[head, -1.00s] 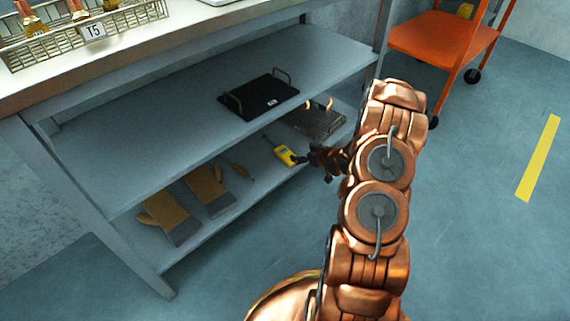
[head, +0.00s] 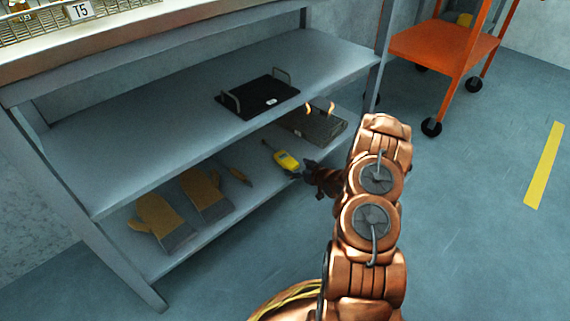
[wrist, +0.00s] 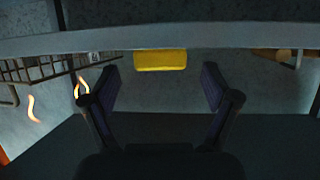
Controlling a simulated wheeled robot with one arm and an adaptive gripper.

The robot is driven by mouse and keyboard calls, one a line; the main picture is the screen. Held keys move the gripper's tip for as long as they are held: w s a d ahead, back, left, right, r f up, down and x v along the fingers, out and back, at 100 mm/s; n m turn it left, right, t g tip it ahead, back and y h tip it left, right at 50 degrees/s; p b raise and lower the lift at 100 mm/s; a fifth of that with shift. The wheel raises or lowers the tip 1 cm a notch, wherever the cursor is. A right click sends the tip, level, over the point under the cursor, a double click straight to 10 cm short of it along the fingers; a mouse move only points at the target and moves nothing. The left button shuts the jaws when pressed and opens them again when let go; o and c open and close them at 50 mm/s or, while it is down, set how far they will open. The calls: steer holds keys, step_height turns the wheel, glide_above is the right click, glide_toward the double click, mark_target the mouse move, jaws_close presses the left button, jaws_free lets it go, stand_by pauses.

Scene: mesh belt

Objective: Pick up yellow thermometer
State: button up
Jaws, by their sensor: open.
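The yellow thermometer (head: 286,161) lies on the lower shelf of the bench, with a thin dark probe pointing to the back left. In the wrist view its yellow end (wrist: 160,60) shows ahead, centred between the fingers. My gripper (head: 308,168) is at the front edge of the lower shelf, close to the thermometer's near end. In the wrist view my gripper (wrist: 160,90) is open and empty, with a finger on each side. The thermometer appears just beyond the fingertips; the exact gap is hard to tell.
Work gloves (head: 162,220) and a small yellow-handled tool (head: 240,175) lie left on the lower shelf (head: 265,195). A wire basket (head: 318,126) with orange-lit handles stands right. The upper shelf (head: 170,130) overhangs, holding a black tray (head: 258,96). An orange cart (head: 430,45) stands right.

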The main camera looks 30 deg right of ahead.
steer(key=shift+x, duration=1.2)
steer(key=shift+c, duration=0.3)
steer(key=c, duration=1.3)
